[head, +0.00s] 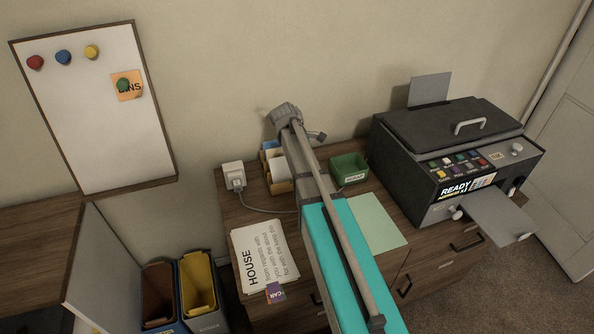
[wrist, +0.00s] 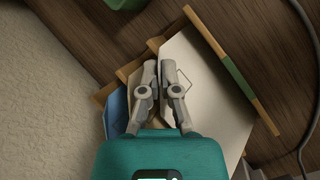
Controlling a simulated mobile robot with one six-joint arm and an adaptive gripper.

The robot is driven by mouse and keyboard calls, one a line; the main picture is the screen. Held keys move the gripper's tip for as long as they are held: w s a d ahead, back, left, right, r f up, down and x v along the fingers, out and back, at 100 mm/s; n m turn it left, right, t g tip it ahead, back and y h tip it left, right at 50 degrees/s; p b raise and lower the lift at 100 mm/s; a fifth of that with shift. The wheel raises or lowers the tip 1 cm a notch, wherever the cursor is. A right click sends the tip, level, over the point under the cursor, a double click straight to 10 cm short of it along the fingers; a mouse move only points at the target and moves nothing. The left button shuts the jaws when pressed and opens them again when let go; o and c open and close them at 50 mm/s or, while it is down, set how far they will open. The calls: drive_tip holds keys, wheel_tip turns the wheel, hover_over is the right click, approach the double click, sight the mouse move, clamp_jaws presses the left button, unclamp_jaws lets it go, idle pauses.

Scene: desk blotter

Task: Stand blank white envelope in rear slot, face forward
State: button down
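A stepped wooden letter holder (head: 283,187) stands at the back of the desk, partly behind my arm. In the wrist view its wooden front board (wrist: 213,42) with a green strip is on the right. A blue envelope (wrist: 116,108) sits in the slot nearest the wall. A large plain off-white envelope (wrist: 222,112) with a faint diamond outline lies between the dividers and the front board. My gripper (wrist: 160,66) is over the holder, its fingers close together with a narrow gap at the off-white envelope's left edge. Whether anything thin is pinched there is unclear. The head view hides the fingertips.
A green tray (head: 349,167) stands right of the holder and a plugged-in white adapter (head: 233,172) left of it, its cable crossing the desk. A HOUSE sheet (head: 262,255) lies front left, a pale green sheet (head: 376,222) right of my arm. A printer (head: 450,150) fills the right.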

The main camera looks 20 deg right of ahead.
drive_tip(key=shift+r, duration=0.1)
idle(0.3)
wheel_tip(320, 180, up, 28)
drive_tip(key=p, duration=2.8)
wheel_tip(320, 180, down, 3)
drive_tip(key=b, duration=0.2)
drive_tip(key=shift+b, duration=0.35)
drive_tip(key=shift+s, duration=0.1)
